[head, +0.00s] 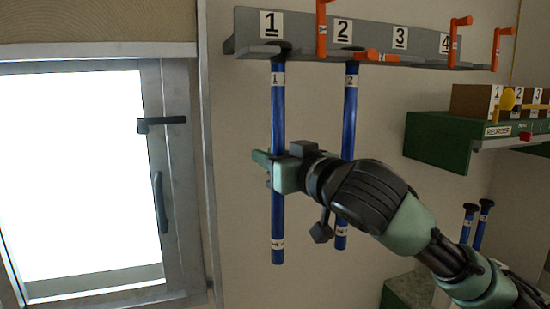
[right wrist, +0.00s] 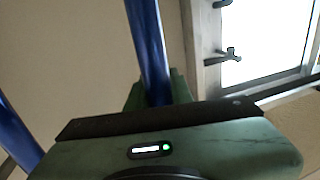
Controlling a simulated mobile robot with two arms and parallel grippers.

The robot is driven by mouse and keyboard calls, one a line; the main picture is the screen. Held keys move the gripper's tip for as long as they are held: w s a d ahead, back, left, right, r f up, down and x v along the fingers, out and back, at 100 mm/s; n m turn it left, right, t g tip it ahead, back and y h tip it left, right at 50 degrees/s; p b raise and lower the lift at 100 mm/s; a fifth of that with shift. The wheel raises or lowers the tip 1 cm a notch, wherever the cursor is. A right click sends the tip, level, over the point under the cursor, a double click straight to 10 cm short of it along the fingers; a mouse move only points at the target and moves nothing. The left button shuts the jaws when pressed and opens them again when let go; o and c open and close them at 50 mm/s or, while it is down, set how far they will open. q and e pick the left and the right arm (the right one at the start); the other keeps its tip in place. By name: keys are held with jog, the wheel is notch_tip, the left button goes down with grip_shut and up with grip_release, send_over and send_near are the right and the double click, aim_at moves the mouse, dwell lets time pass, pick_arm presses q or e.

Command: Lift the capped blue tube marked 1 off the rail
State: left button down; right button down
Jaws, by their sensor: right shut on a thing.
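The blue tube marked 1 (head: 278,110) hangs upright from the grey rail (head: 390,48), with its black cap at the rail under the 1 label. My right gripper (head: 272,170) is shut on this tube around its middle. The right wrist view shows the blue tube (right wrist: 148,45) running down between the fingers, which are mostly hidden behind the gripper body. The tube marked 2 (head: 350,105) hangs just to the right, partly behind my right arm. My left gripper is not in view.
A green shelf (head: 440,140) with a numbered box is at the right. Two more capped blue tubes (head: 481,228) stand lower right. A window (head: 80,180) is at the left.

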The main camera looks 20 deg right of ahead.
notch_tip(320, 180, up, 7)
jog(key=b, duration=0.3)
jog(key=s+b, duration=0.7)
jog(key=s, duration=1.3)
jog(key=shift+d, duration=0.35)
